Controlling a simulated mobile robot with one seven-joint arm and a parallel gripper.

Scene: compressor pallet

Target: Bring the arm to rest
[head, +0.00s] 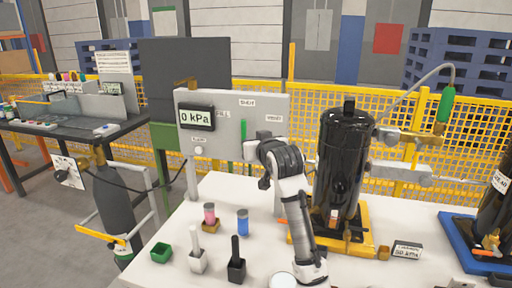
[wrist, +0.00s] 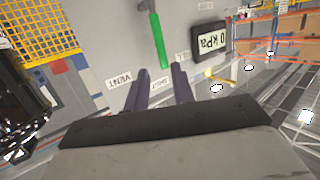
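My arm (head: 293,205) stands on the white table, bent up toward the grey panel (head: 222,160). My gripper (head: 263,182) is close in front of the panel's lower right part. In the wrist view its two dark fingers (wrist: 160,76) are apart with nothing between them. The panel's green handle (head: 243,132) is upright, its end near the SHUT label; it also shows in the wrist view (wrist: 159,40), beyond the fingertips and apart from them. The panel display (head: 197,117) reads 0 kPa.
A black cylinder (head: 343,155) in a yellow base stands close right of my arm.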

